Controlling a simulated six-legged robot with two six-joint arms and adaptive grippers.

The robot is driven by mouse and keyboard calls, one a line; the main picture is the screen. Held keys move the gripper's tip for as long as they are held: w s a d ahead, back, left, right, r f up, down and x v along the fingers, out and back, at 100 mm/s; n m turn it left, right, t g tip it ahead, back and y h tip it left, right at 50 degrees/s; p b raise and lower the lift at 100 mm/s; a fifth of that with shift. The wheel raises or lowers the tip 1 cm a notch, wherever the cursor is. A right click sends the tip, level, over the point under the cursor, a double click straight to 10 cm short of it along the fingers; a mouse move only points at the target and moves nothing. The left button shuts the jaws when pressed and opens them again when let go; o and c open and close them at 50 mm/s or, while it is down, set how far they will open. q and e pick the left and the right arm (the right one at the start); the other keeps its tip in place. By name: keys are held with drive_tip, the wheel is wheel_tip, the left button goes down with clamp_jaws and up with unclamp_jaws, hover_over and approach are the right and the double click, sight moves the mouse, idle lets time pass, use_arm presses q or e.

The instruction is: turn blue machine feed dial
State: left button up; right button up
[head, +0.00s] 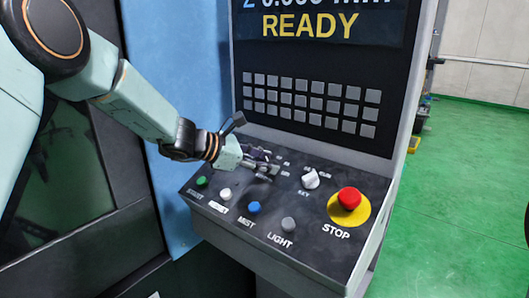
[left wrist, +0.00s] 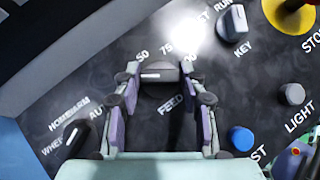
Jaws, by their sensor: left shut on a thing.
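The feed dial (left wrist: 158,72) is a dark knob with a white pointer line, above the word FEED on the sloping control panel (head: 300,238). In the left wrist view, the number marks 50 and 75 show around it. My left gripper (head: 264,165) reaches down to the panel from the left. In the left wrist view, the fingers of my left gripper (left wrist: 160,80) stand on both sides of the dial and are shut on it. In the head view the fingers mostly hide the dial. My right gripper is not in view.
The key switch (head: 310,179) and red STOP button (head: 349,198) stand right of the dial. Green (head: 201,182), white (head: 225,194), blue (head: 253,208) and grey (head: 288,225) buttons line the front. A mode knob (left wrist: 75,136) is beside the left finger. The screen reads READY.

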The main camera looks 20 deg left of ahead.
use_arm(q)
drive_tip(key=shift+w+a+r+m+g+h+p, duration=0.1)
drive_tip(key=shift+m+g+h+p, duration=0.1)
drive_tip(key=shift+m+g+p, duration=0.25)
drive_tip(key=shift+r+m+g+h+p, duration=0.15)
drive_tip(key=shift+m+g+h, duration=0.1)
drive_tip(key=shift+m, duration=0.4)
drive_tip(key=m+g+p, duration=0.1)
drive_tip(key=m+g, duration=0.1)
drive_tip(key=m, duration=0.1)
drive_tip(key=shift+w+f, duration=0.1)
drive_tip(key=shift+f, duration=0.05)
drive_tip(key=m+g+p, duration=0.1)
drive_tip(key=m+g, duration=0.3)
drive_tip(key=m, duration=0.1)
drive_tip(key=shift+w+m+p, duration=0.15)
drive_tip(key=shift+m+p, duration=0.15)
drive_tip(key=shift+p, duration=0.05)
drive_tip(key=shift+m+g+y, duration=0.25)
drive_tip(key=shift+m+g, duration=0.05)
drive_tip(key=shift+m, duration=0.1)
drive_tip(key=o, duration=1.1)
drive_tip(key=shift+o, duration=0.2)
